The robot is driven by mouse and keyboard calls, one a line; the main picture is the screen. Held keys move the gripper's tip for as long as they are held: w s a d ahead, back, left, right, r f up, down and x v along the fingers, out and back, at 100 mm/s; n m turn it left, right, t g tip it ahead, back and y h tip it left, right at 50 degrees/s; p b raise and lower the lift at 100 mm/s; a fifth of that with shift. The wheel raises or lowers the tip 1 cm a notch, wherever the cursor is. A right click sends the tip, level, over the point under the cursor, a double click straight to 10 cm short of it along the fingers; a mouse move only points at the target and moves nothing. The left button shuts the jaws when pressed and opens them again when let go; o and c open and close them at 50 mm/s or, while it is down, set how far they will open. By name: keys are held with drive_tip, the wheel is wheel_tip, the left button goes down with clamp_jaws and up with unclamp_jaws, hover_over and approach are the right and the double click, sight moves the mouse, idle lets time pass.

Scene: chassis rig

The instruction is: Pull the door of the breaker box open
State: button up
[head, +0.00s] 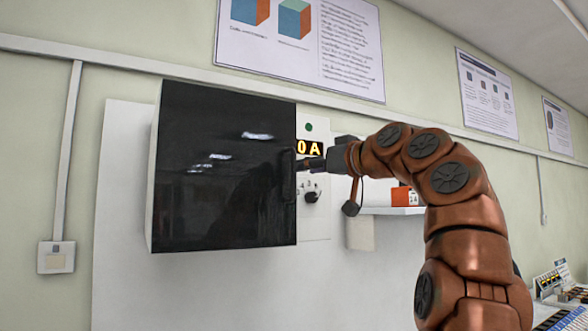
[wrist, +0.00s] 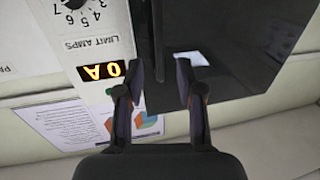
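The breaker box (head: 152,190) hangs on a white wall panel, with a white side and a glossy black door (head: 225,170). The door looks shut. Its upright dark handle (head: 289,183) is near the door's right edge. My gripper (head: 302,165) is at the handle's upper part, seen from the side in the head view. In the wrist view, my gripper (wrist: 160,72) has its two fingers apart, and the dark handle bar (wrist: 158,40) shows between their tips with gaps on both sides. The door (wrist: 225,50) fills the upper right there. Whether a finger touches the door is unclear.
Right of the box, a panel has a lit orange display (head: 309,148), a green lamp (head: 309,127) and a dial knob (head: 312,196). A shelf with an orange-and-white item (head: 402,196) is behind my arm.

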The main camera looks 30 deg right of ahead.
sight(293, 193)
drive_tip(key=w, duration=0.2)
drive_tip(key=w+p, duration=0.1)
drive_tip(key=w, duration=0.3)
drive_tip(key=shift+a+p, duration=0.35)
drive_tip(key=shift+c, duration=0.3)
clamp_jaws()
